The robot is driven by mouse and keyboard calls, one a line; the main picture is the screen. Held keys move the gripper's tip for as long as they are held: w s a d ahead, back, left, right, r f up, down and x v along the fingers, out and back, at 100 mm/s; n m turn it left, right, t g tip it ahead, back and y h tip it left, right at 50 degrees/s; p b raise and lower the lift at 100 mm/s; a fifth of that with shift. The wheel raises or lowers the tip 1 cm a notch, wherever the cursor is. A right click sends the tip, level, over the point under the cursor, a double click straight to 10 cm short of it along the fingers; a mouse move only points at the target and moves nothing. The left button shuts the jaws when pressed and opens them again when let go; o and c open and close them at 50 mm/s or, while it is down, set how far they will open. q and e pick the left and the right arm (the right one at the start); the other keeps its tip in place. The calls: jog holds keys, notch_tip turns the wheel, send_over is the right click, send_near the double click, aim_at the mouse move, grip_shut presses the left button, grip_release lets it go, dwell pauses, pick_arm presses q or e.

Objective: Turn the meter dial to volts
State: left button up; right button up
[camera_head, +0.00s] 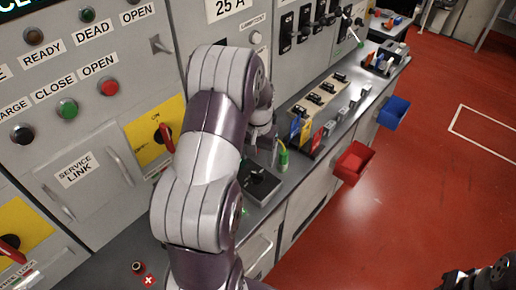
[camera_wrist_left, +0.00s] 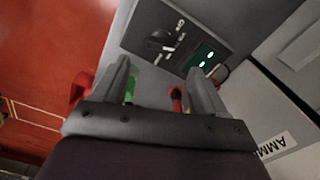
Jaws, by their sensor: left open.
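The meter (camera_head: 262,187) is a dark box on the grey bench, partly hidden by my left arm in the head view. In the left wrist view the meter (camera_wrist_left: 190,22) shows a black dial (camera_wrist_left: 160,40) with white marks around it and a green display (camera_wrist_left: 204,56). I cannot read which mark the dial points to. My left gripper (camera_wrist_left: 158,68) is open, with nothing between its fingers. The dial lies ahead of the fingertips and looks apart from them. In the head view the left gripper (camera_head: 268,140) is mostly hidden by its arm, above and behind the meter.
A green probe (camera_head: 283,158) stands beside the meter. The switch panel (camera_head: 95,110) rises at left. A dark part of my right arm shows at lower right.

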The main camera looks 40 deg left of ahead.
pick_arm(q)
notch_tip(320, 180, up, 5)
jog(key=shift+r, duration=0.1)
dwell(0.5)
